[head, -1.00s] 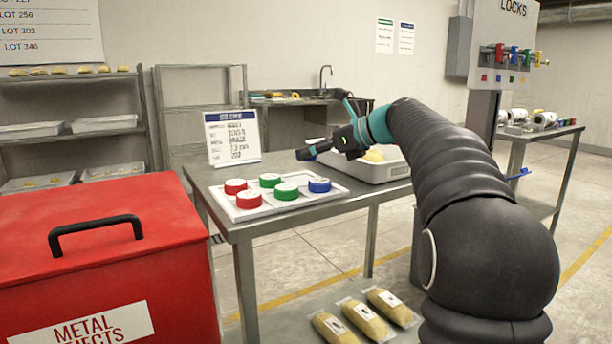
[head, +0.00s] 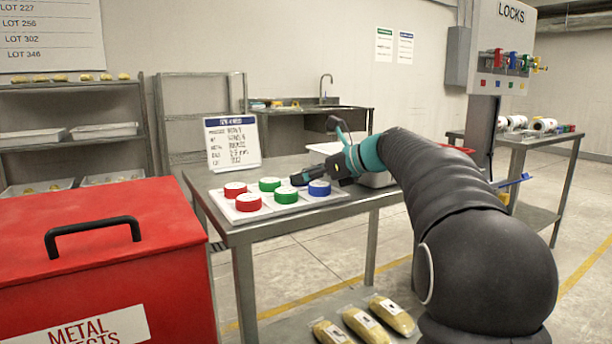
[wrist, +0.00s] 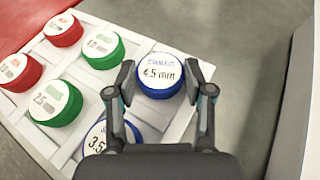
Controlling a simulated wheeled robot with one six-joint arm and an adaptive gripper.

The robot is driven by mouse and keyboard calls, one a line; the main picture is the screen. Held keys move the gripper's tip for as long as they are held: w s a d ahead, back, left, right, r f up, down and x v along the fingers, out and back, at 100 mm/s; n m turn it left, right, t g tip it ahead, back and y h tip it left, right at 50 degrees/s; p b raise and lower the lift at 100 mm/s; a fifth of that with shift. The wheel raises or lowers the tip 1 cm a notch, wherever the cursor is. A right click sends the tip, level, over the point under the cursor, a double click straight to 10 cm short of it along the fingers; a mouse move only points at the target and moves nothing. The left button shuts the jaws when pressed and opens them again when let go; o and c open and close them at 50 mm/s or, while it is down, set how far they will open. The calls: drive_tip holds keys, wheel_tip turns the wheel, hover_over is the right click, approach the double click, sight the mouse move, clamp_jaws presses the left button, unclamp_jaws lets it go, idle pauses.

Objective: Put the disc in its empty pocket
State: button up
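A blue disc marked 4.5 (wrist: 160,73) is between the two fingers of my gripper (wrist: 158,80), the pads against its sides. In the head view my gripper (head: 300,179) is at the back right of the white pocket tray (head: 264,215), largely hiding that disc. The disc is over or in the back-right pocket; I cannot tell whether it is fully seated. A second blue disc (head: 319,188) sits in the front-right pocket; in the wrist view it is partly hidden by my gripper. Two green discs (head: 286,193) and two red discs (head: 248,202) fill the other pockets.
A sign (head: 232,142) stands on the steel table behind the tray. A grey bin (head: 376,179) is to the right, partly behind my arm. A red metal-rejects box (head: 100,240) is at the front left. Packed bags (head: 362,325) lie low in front.

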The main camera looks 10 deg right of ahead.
drive_tip(key=shift+o, duration=1.2)
drive_tip(key=shift+s+d+r, duration=0.15)
drive_tip(key=shift+r, duration=0.1)
drive_tip(key=p+v, duration=0.1)
drive_tip(key=v, duration=0.9)
drive_tip(key=shift+s+d+r, duration=0.15)
drive_tip(key=shift+s+d, duration=0.1)
drive_tip(key=shift+d, duration=0.05)
drive_tip(key=shift+s+d+r, duration=0.15)
drive_tip(key=shift+s+d, duration=0.1)
drive_tip(key=shift+a, duration=0.1)
